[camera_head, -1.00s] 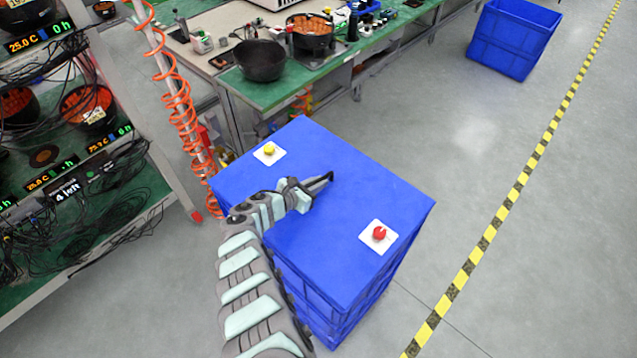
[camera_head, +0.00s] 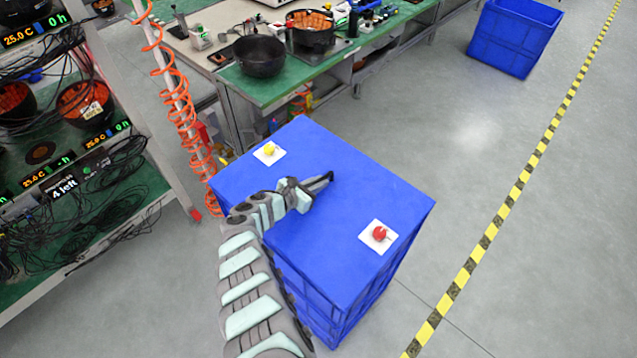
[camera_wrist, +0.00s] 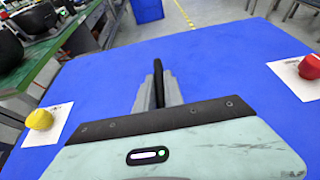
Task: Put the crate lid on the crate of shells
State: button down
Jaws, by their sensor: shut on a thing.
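The blue crate lid (camera_head: 345,205) is a flat sheet lying over the blue crate (camera_head: 345,300), its edges roughly in line with the walls. I cannot tell whether there is a small gap. No shells show; the inside is covered. The lid carries a yellow knob (camera_head: 270,150) and a red knob (camera_head: 380,233) on white patches. The lid also fills the wrist view (camera_wrist: 225,65). In the wrist view the fingers (camera_wrist: 158,85) lie close together.
A green workbench (camera_head: 300,85) with dark pots stands behind, and a rack (camera_head: 150,185) with cables and pots is at left. An orange coiled hose (camera_head: 185,110) hangs near the lid's left corner. Another blue crate (camera_head: 512,40) stands far right. The floor right is clear, with yellow-black tape (camera_head: 510,200).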

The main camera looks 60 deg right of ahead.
jog(key=shift+f+b, duration=0.4)
jog(key=shift+f, duration=0.05)
jog(key=c, duration=1.6)
grip_release()
jog(key=shift+d, duration=0.1)
jog(key=shift+o, duration=1.2)
jog(key=p+v, duration=0.3)
jog(key=v, duration=0.8)
jog(key=shift+p, duration=0.35)
